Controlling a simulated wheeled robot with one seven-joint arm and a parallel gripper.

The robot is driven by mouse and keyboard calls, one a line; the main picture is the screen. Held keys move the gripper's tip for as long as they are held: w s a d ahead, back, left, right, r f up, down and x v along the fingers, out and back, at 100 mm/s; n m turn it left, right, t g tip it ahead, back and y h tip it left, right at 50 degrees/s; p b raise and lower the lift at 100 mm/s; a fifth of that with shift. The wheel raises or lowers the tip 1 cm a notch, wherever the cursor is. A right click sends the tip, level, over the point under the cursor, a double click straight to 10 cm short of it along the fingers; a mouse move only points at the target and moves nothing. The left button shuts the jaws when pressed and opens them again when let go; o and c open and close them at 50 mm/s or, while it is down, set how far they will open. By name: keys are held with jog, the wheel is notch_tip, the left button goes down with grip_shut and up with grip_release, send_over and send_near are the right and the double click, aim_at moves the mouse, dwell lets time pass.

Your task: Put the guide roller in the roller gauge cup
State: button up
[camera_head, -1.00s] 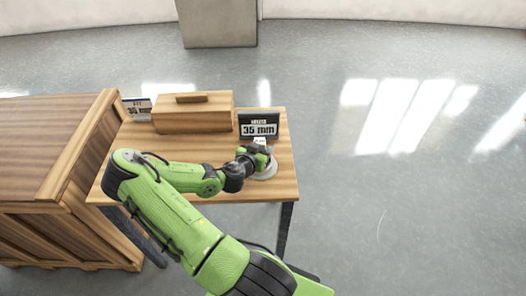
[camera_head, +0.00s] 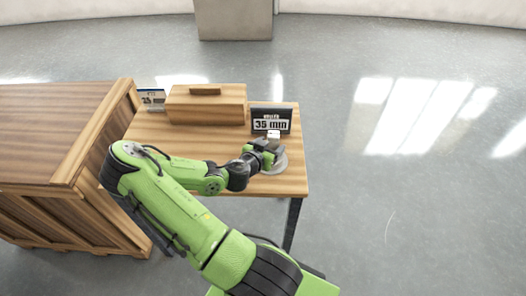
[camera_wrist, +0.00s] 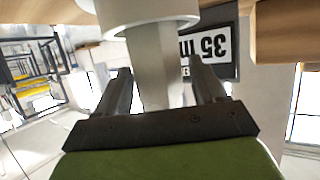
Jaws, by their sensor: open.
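My gripper (camera_head: 267,153) is low over the right part of the small table. In the wrist view its two fingers (camera_wrist: 165,95) stand apart, one on each side of a pale faceted stem (camera_wrist: 153,65). The stem joins a wider white round flange (camera_wrist: 150,25) on the table side. I cannot tell whether this is the guide roller or the roller gauge cup. In the head view a grey round piece (camera_head: 281,162) shows beside and under the gripper, partly hidden by it. A small white piece (camera_head: 274,135) shows just behind the gripper.
A black "35 mm" sign (camera_head: 271,121) stands behind the gripper and appears upside down in the wrist view (camera_wrist: 215,50). A wooden box (camera_head: 205,106) and another sign (camera_head: 152,99) stand at the back left. A large wooden crate (camera_head: 60,130) adjoins the table's left side. The table's front strip is bare.

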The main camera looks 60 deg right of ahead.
jog(key=p+v, duration=0.6)
jog(key=v, duration=0.3)
jog(key=shift+f, duration=0.1)
